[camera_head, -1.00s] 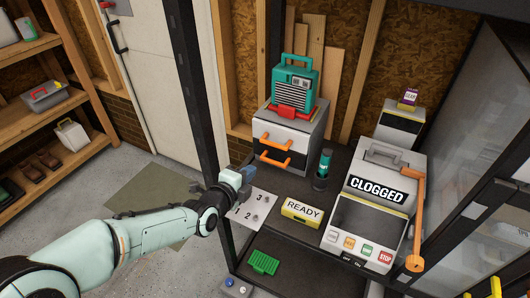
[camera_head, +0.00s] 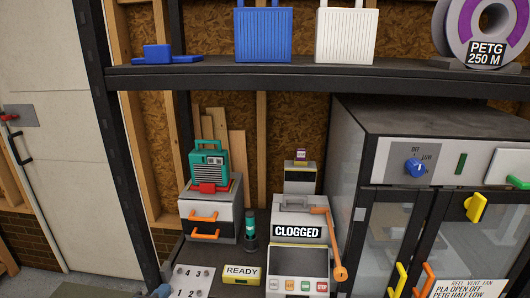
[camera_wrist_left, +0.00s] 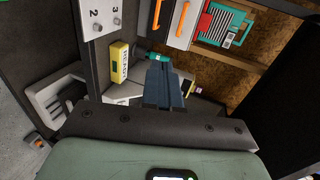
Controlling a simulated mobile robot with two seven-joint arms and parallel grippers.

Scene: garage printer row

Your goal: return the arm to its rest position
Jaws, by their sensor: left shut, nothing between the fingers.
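My left gripper (camera_wrist_left: 160,68) is shut with nothing in it in the left wrist view. Only a small bluish tip of it (camera_head: 160,291) shows at the bottom edge of the head view, just left of the numbered plate (camera_head: 188,282). The rest of the left arm is below the head view. In the wrist view the fingers point over the bench, in front of the yellow READY block (camera_wrist_left: 119,66) and the dark-teal cylinder (camera_wrist_left: 158,57); I cannot tell the gap. My right gripper shows in neither view.
The grey CLOGGED machine (camera_head: 299,233) has an orange crank (camera_head: 329,240) on its right. A drawer box (camera_head: 210,212) carries a teal device (camera_head: 208,163). A dark shelf (camera_head: 300,77) spans above, and a glass-doored cabinet (camera_head: 440,125) stands right.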

